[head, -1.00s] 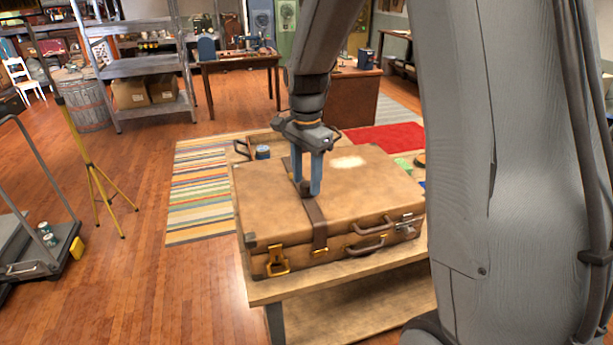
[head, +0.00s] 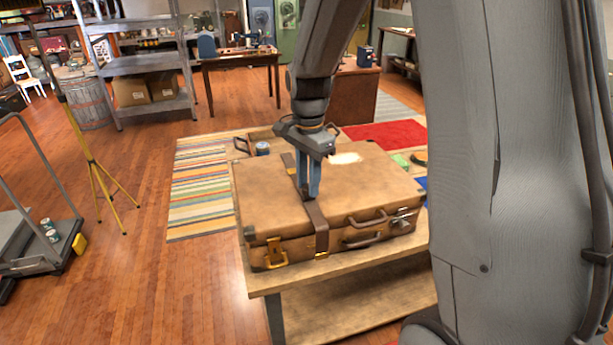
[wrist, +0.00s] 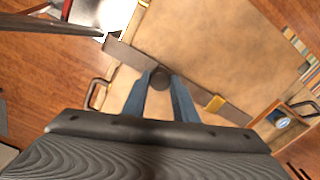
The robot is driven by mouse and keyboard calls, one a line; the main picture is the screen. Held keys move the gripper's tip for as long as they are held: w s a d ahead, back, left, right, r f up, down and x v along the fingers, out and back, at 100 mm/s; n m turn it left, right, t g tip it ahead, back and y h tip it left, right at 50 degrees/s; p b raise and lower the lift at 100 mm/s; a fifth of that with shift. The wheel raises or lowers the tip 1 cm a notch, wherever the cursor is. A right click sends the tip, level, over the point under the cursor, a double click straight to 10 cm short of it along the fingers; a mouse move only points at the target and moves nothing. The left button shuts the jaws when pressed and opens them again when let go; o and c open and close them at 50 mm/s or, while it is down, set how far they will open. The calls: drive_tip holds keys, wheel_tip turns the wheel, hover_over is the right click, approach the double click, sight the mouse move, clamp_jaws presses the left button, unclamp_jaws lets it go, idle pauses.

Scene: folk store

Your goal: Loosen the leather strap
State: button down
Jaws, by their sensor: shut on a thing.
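A tan suitcase (head: 270,205) lies flat on a low wooden table. A dark brown leather strap (head: 317,220) runs over its lid and down its front; it also shows in the wrist view (wrist: 128,55). A dark round knob (wrist: 160,77) sits on the strap. My gripper (head: 309,194) points down at the lid with its blue fingers shut on the knob; the wrist view shows the fingertips (wrist: 160,83) on either side of it. A gold buckle (wrist: 215,103) lies on the strap, apart from the fingers. The knob is mostly hidden in the head view.
The low table (head: 265,287) extends past the suitcase's front. A yellow tripod (head: 97,190) and cart (head: 40,250) stand left; floor between is clear.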

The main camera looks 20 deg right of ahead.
drive_tip(key=shift+s, duration=0.2)
drive_tip(key=c, duration=1.4)
unclamp_jaws()
drive_tip(key=shift+r+b, duration=1)
drive_tip(key=shift+r, duration=2.9)
drive_tip(key=s+f+n+t, duration=0.1)
drive_tip(key=s+f+n, duration=0.9)
drive_tip(key=s+n, duration=0.3)
drive_tip(key=s, duration=0.2)
drive_tip(key=shift+s+a+f+n, duration=0.15)
drive_tip(key=shift+s+n, duration=0.15)
